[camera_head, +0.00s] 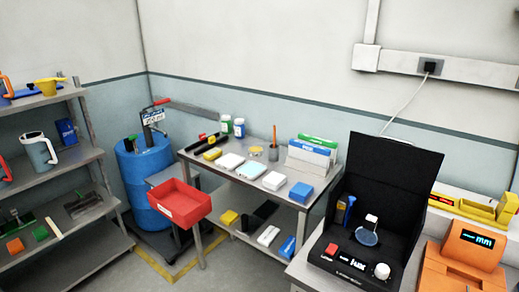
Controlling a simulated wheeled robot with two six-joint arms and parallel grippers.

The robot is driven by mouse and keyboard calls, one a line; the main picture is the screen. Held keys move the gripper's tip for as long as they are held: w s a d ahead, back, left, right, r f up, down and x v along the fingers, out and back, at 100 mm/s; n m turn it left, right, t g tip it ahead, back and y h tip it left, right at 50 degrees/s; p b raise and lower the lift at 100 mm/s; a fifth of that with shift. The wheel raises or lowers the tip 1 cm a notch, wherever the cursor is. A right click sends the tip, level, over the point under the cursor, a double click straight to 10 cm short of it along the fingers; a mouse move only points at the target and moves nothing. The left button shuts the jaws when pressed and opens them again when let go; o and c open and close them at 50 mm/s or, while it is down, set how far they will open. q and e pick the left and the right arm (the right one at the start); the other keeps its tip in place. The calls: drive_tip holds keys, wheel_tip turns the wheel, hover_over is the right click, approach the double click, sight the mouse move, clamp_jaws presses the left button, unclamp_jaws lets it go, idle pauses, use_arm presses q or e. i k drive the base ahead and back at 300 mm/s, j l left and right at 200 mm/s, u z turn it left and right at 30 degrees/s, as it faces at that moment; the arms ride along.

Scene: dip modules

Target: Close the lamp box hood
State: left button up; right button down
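The lamp box (352,265) is a black case on the grey bench at the lower right. Its black hood (391,172) stands open and upright at the back. Inside and on its front deck are a blue item (345,211), a round pale-blue glass disc (367,237), a small white block (371,218), a red button (332,249) and a white knob (382,271). A white cable rises behind the hood to a wall socket. Neither of my grippers shows in the head view.
An orange device with a lit display (463,255) stands just right of the lamp box. Yellow trays (478,208) lie behind it. A metal table (240,178) with boxes, a red bin (179,203), a blue drum (147,178) and shelves (55,170) are further left.

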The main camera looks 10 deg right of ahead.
sight(399, 163)
drive_tip(key=z, duration=1.25)
